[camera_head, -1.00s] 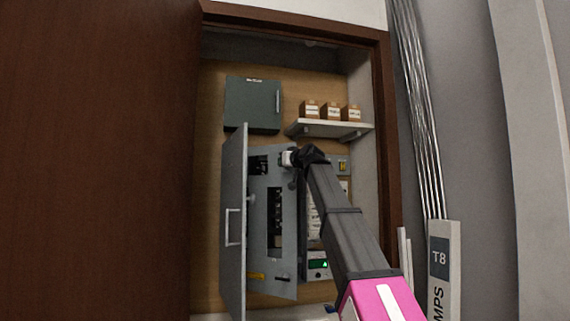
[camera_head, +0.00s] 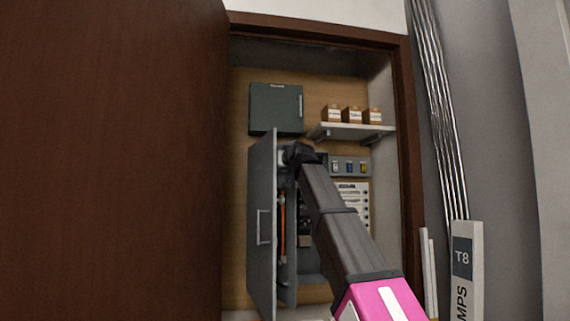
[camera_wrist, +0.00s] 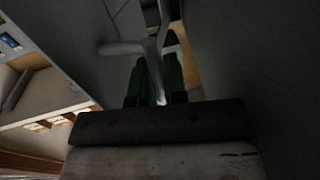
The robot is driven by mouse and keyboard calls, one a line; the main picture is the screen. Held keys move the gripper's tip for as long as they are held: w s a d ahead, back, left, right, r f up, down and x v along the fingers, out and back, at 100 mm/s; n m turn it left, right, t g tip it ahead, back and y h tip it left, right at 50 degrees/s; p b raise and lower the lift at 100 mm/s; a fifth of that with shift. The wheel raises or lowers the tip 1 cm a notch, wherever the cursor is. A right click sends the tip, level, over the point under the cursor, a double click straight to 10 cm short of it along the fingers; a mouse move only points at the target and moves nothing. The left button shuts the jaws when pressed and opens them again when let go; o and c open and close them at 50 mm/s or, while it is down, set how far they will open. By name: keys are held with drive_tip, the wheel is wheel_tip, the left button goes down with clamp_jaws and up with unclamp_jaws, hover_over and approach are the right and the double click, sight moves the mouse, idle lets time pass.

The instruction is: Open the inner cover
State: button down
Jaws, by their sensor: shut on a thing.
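The grey inner cover (camera_head: 287,265) stands swung well out from the cabinet in the head view, seen nearly edge-on just behind the open outer door (camera_head: 262,225). My gripper (camera_wrist: 160,72) has green fingers in the wrist view. It is shut on a pale grey handle (camera_wrist: 125,48), which passes between the fingers. In the head view my dark wrist is at the cover's upper part and hides the fingers and the handle. The cabinet interior (camera_head: 307,262) shows to the right of the cover, partly hidden by my arm.
A brown wooden door (camera_head: 110,160) fills the left side. A closed green-grey box (camera_head: 276,109) hangs above the cabinet. A shelf (camera_head: 352,132) with small boxes is at upper right. A row of coloured switches (camera_head: 349,167) and a labelled panel (camera_head: 355,200) lie right of my wrist.

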drive_tip(key=shift+a, duration=0.1)
idle(0.3)
drive_tip(key=c, duration=1.5)
unclamp_jaws()
drive_tip(key=shift+o, duration=0.2)
drive_tip(key=shift+s, duration=0.1)
drive_tip(key=v, duration=1)
drive_tip(key=shift+s+d, duration=0.2)
drive_tip(key=shift+s, duration=0.15)
